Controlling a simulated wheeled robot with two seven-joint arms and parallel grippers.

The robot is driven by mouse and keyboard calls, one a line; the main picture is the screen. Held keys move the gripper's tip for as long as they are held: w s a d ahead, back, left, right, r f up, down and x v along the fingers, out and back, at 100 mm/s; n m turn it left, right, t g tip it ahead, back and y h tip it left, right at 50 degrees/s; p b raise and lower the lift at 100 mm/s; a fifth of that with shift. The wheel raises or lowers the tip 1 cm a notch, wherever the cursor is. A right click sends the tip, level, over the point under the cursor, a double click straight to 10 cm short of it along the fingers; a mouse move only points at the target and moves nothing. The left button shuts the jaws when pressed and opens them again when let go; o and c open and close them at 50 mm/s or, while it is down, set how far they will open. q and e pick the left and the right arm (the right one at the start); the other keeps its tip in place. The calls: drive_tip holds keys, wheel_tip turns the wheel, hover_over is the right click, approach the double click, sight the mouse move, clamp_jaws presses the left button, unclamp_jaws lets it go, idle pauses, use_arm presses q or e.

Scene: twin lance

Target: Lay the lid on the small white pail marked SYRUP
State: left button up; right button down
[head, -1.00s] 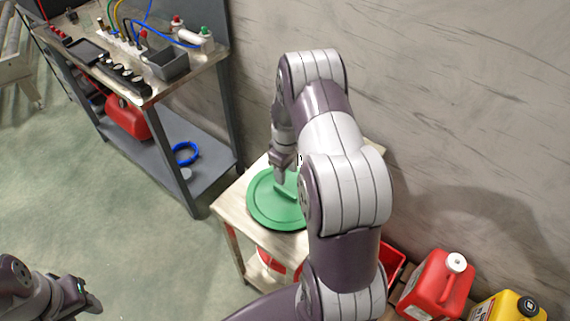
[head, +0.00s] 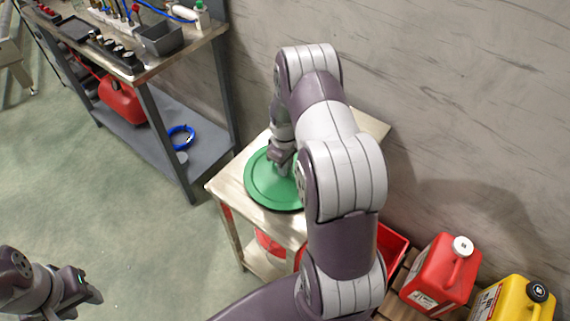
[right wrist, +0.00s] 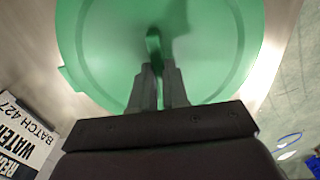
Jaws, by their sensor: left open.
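The lid (head: 262,190) is a round green disc with an upright handle. It lies flat on a small pale-topped table (head: 228,185) and fills the top of the right wrist view (right wrist: 100,50). My right gripper (head: 279,163) points down at the lid's middle, partly behind my own arm. In the right wrist view its fingers (right wrist: 159,72) are close together with the lid's handle between their tips. My left gripper (head: 88,287) is open and empty at the lower left, over the floor. I see no white pail marked SYRUP in these views.
A steel workbench (head: 140,70) with tools stands at the upper left. A red canister (head: 440,272) and a yellow one (head: 512,300) stand at the lower right by the wall. A printed label (right wrist: 28,130) shows in the right wrist view. The left floor is clear.

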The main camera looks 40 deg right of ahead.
drive_tip(key=shift+r+p, duration=2.6)
drive_tip(key=shift+r, duration=0.45)
drive_tip(key=shift+f, duration=0.1)
